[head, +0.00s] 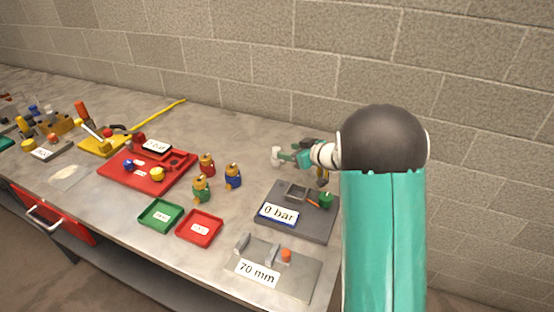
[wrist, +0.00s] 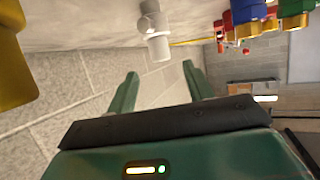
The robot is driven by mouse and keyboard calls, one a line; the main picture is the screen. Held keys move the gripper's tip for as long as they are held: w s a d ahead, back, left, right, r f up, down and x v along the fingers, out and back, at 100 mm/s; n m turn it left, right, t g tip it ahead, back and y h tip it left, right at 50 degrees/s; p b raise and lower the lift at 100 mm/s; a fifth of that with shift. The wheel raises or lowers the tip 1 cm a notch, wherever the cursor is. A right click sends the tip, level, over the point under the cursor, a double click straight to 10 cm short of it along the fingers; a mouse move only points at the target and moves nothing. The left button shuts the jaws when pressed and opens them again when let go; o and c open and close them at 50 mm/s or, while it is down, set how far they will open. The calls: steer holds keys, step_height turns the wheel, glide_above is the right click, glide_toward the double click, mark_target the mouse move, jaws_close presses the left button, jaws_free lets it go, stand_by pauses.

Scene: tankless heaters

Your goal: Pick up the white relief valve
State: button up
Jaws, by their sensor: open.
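The white relief valve (head: 276,156) stands on the grey workbench near the wall, at the left tip of my gripper (head: 291,157) in the head view. In the wrist view the white valve (wrist: 157,40) hangs from the top of the picture, with a rounded body and a short cylindrical end. My gripper (wrist: 160,71) has its two green fingers spread apart. The valve's end lies just beyond the fingertips, roughly in line with the gap between them. Nothing is between the fingers. Whether a finger touches the valve cannot be told.
A grey "0 bar" plate (head: 318,226) lies in front. A brass-coloured part (wrist: 12,55) is close at the wrist view's left. The block wall is behind.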

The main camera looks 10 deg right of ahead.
mark_target(276, 158)
steer(key=x, duration=0.9)
steer(key=shift+s+f, duration=0.1)
jaws_close()
